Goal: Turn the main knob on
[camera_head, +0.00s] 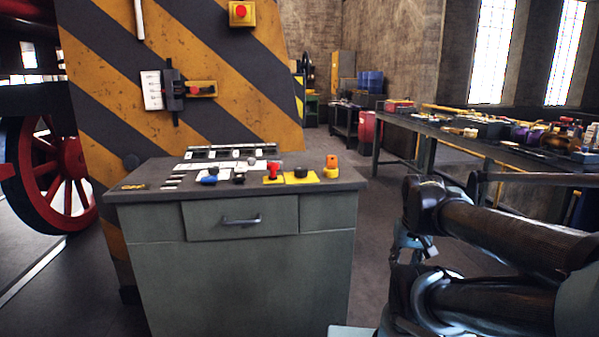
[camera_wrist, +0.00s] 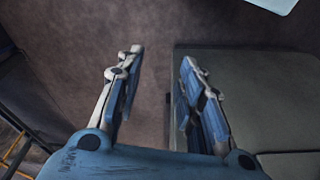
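A grey-green control cabinet (camera_head: 240,275) stands in the middle of the head view with a dark top. Near the right of that top are a red control (camera_head: 273,170), a black round knob (camera_head: 300,171) on a yellow base and an orange knob (camera_head: 331,165) on a yellow base. I cannot tell which of them is the main knob. My gripper (camera_wrist: 160,58) is open and empty in the wrist view, over bare floor beside a grey-green cabinet surface (camera_wrist: 265,90). In the head view it is partly hidden by my arm, right of the cabinet and below its top.
Blue and black small controls and white labels cover the cabinet top's left and middle. A yellow-and-black striped panel (camera_head: 130,75) with a red button (camera_head: 240,11) stands behind. A cluttered workbench (camera_head: 455,135) stands at right. Floor (camera_head: 375,215) is clear between cabinet and bench.

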